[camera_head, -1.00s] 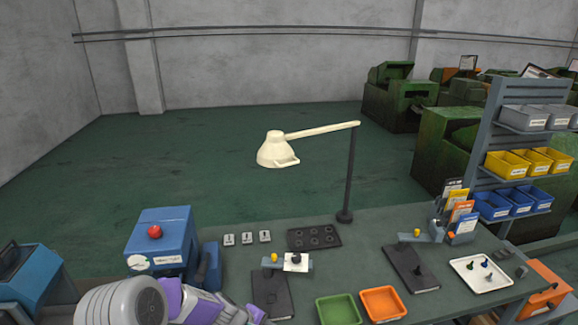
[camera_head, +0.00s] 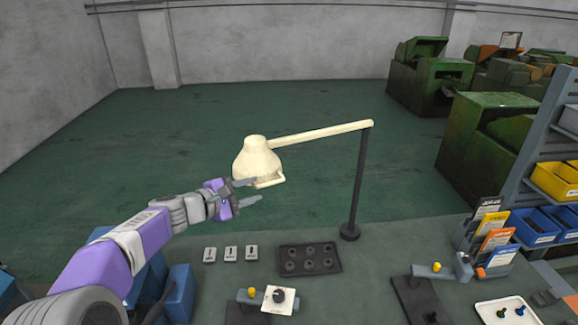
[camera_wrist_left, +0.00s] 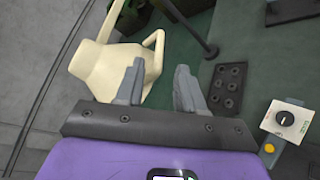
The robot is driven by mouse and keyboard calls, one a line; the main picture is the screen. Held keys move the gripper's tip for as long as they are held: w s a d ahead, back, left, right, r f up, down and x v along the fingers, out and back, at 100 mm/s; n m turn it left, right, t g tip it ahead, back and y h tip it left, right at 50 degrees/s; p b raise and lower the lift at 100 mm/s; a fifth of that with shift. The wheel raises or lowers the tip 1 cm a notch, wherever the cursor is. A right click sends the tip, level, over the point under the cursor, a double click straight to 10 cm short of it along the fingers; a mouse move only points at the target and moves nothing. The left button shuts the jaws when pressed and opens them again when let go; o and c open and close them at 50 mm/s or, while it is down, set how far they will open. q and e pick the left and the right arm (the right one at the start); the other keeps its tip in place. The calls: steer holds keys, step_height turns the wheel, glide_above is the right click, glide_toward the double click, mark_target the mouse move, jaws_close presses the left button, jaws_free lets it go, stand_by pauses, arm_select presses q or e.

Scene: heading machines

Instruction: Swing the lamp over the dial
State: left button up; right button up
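The cream lamp head (camera_head: 257,160) hangs at the end of a cream arm (camera_head: 320,134) that reaches left from a dark upright post (camera_head: 360,185). A small handle loop sits on its lower right rim. The dial, a black knob on a white plate (camera_head: 279,300), is on the bench below; it also shows in the left wrist view (camera_wrist_left: 287,118). My left gripper (camera_head: 256,190) is open and empty, its fingers close to the lamp's lower rim. In the left wrist view the lamp head (camera_wrist_left: 115,72) lies beyond the left finger. I cannot tell whether they touch.
Blue boxes stand near my left arm. Card holders (camera_head: 490,238) and a rack of bins (camera_head: 556,182) stand at right.

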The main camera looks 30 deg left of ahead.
mark_target(265, 185)
arm_select(q)
steer(key=shift+w, duration=0.6)
steer(key=shift+w+d, duration=0.25)
steer(key=shift+d, duration=0.2)
steer(key=p+x, duration=0.1)
steer(key=x, duration=0.4)
steer(key=shift+w, duration=0.1)
arm_select(e)
steer(key=shift+s+r, duration=0.15)
steer(key=shift+r, duration=0.65)
arm_select(q)
steer(key=shift+f, duration=0.1)
jaws_close()
